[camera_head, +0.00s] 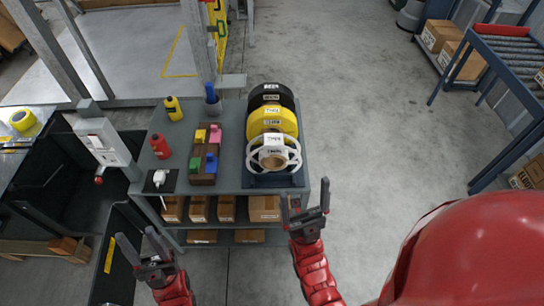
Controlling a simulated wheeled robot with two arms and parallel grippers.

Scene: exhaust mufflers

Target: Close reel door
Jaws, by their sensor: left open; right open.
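A row of reels stands on the grey cart. The front one is a white spoked reel (274,155), with a yellow reel (272,120) and a black reel (271,95) behind it. I cannot make out a separate reel door; the white spoked frame faces me at the front of the row. My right gripper (305,198) is open and empty, in front of the cart's right front corner and apart from the reels. My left gripper (138,242) is open and empty, low at the left and in front of the cart.
The cart top (232,168) also holds a block tray (203,172) with coloured pieces, a red bottle (160,146) and a yellow bottle (173,108). Boxes (264,209) fill its shelves. A grey control box (102,142) stands left.

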